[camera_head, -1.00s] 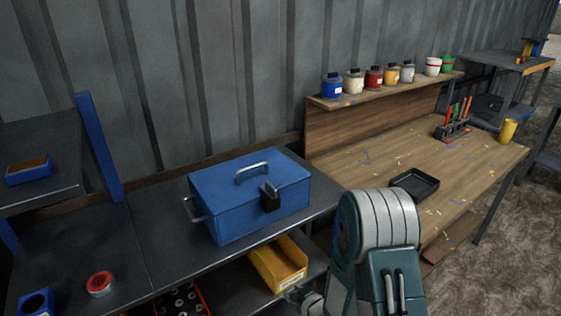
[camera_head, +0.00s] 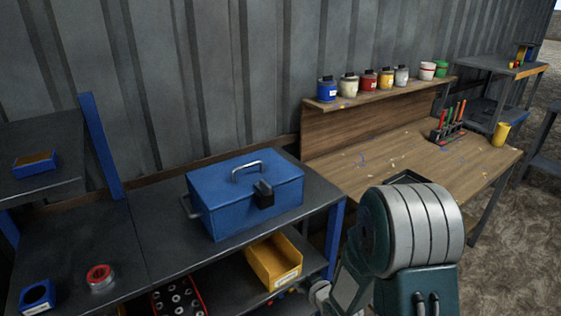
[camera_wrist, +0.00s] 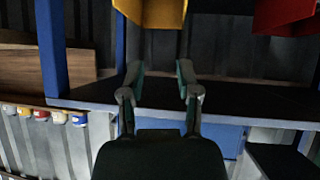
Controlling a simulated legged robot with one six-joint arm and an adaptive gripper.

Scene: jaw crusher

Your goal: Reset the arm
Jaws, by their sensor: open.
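My arm shows at the lower right of the head view, in front of the wooden workbench. My gripper (camera_wrist: 160,85) is in the wrist view, with its two fingers spread apart and nothing between them. The wrist picture appears upside down. Beyond the fingers are a dark shelf (camera_wrist: 235,97) and a blue box surface (camera_wrist: 222,140). The fingers are not clearly visible in the head view.
A blue toolbox (camera_head: 245,198) stands on the dark metal bench, with a yellow bin (camera_head: 274,262) on the shelf below.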

